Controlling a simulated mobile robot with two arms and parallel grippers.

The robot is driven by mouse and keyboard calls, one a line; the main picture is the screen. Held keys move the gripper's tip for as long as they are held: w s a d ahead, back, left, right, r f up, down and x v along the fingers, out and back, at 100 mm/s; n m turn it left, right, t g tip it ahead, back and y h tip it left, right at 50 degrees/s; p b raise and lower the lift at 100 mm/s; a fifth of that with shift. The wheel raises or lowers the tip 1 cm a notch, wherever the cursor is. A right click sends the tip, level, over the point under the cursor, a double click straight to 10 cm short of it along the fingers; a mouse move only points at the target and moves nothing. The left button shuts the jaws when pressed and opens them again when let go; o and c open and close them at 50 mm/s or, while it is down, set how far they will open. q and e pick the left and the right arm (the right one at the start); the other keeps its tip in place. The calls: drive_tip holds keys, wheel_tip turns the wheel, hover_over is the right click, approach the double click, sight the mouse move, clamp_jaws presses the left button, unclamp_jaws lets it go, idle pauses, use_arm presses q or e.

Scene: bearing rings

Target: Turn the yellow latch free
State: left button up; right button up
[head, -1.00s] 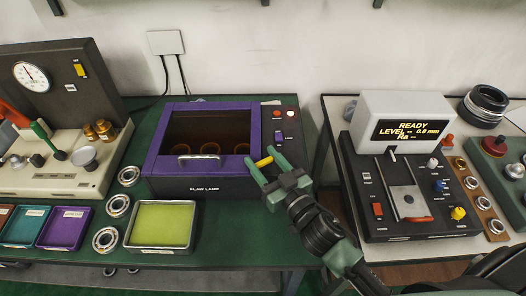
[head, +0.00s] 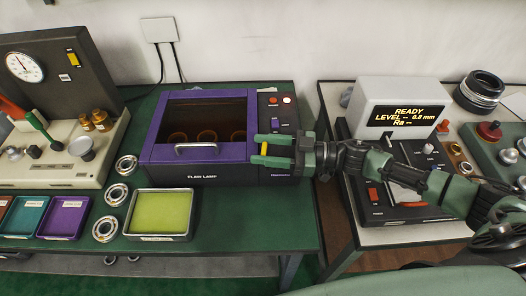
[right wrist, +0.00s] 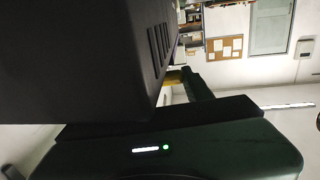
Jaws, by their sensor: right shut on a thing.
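The yellow latch (head: 264,149) is a small bar at the right front edge of the purple-framed lid (head: 223,153) of the flaw lamp box (head: 196,173). It stands about upright in the head view. My right gripper (head: 264,148) reaches in from the right, with its green fingers shut on the latch, one above and one below in the picture. In the right wrist view a small part of the yellow latch (right wrist: 174,77) shows beside the dark box side, mostly hidden. The lid is down, with its silver handle (head: 196,149) at the front. My left gripper is out of view.
Several rings show behind the lid's window. A tray with a yellow-green pad (head: 160,213) and loose bearing rings (head: 117,195) lie left of centre. My right arm crosses the grey tester (head: 400,105) and the gap between the tables.

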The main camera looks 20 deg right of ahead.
sight(291, 156)
drive_tip(key=shift+d+n+g+y+b, duration=0.15)
drive_tip(key=shift+n+g+y+b, duration=0.55)
drive_tip(key=shift+g, duration=0.5)
drive_tip(key=o, duration=1.4)
drive_tip(key=b+v, duration=0.2)
drive_tip(key=v, duration=0.4)
drive_tip(key=shift+s+d, duration=0.1)
drive_tip(key=shift+d, duration=0.2)
drive_tip(key=shift+s+d+r, duration=0.1)
drive_tip(key=shift+s+d, duration=0.05)
drive_tip(key=shift+d, duration=0.35)
